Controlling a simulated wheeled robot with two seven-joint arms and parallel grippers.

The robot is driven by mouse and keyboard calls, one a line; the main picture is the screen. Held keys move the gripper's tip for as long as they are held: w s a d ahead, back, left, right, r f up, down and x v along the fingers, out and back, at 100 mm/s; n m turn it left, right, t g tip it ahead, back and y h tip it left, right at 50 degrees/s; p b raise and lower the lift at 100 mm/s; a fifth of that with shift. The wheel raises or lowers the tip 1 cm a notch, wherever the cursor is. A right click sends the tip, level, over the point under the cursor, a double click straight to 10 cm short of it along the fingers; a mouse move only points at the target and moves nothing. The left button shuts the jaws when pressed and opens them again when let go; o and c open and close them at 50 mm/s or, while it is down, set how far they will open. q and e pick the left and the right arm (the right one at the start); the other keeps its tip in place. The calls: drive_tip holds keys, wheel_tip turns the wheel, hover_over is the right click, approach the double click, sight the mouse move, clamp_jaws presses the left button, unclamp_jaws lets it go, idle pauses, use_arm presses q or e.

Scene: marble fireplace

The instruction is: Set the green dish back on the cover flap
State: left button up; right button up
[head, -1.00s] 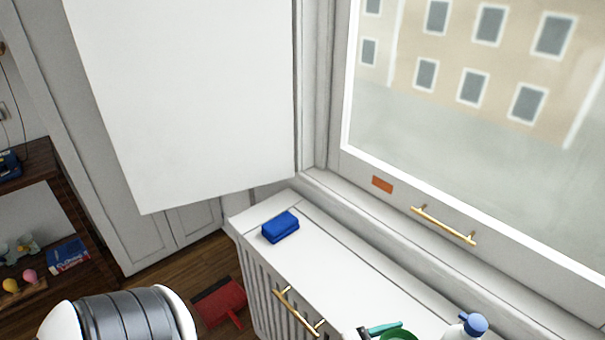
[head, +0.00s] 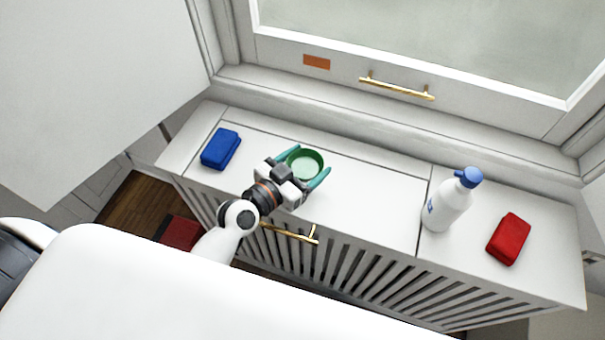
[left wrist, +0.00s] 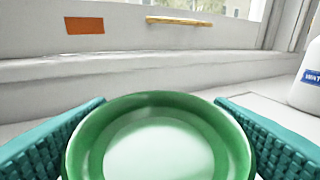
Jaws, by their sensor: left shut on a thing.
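The green dish (head: 306,164) is a small round bowl over the middle panel of the white cabinet top. My left gripper (head: 303,170) has its teal fingers on either side of the dish and is shut on it. In the left wrist view the green dish (left wrist: 158,140) fills the lower middle, upright, between the two ridged fingers. The cover flap (head: 375,195) appears to be the middle panel of the top, with a brass handle (head: 290,234) at its front. I cannot tell whether the dish touches the panel. My right gripper is not in view.
A blue sponge-like block (head: 221,149) lies to the left on the top. The window sill with a brass handle (head: 397,88) runs behind. The panel right of the dish is clear.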

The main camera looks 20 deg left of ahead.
sight(305, 175)
use_arm(q)
wheel_tip(305, 175, down, 4)
drive_tip(key=shift+a+f+b, duration=0.1)
drive_tip(key=shift+b, duration=0.7)
drive_tip(key=o, duration=0.7)
drive_tip(key=shift+f, duration=0.15)
drive_tip(key=o, duration=0.4)
drive_tip(key=shift+o, duration=0.2)
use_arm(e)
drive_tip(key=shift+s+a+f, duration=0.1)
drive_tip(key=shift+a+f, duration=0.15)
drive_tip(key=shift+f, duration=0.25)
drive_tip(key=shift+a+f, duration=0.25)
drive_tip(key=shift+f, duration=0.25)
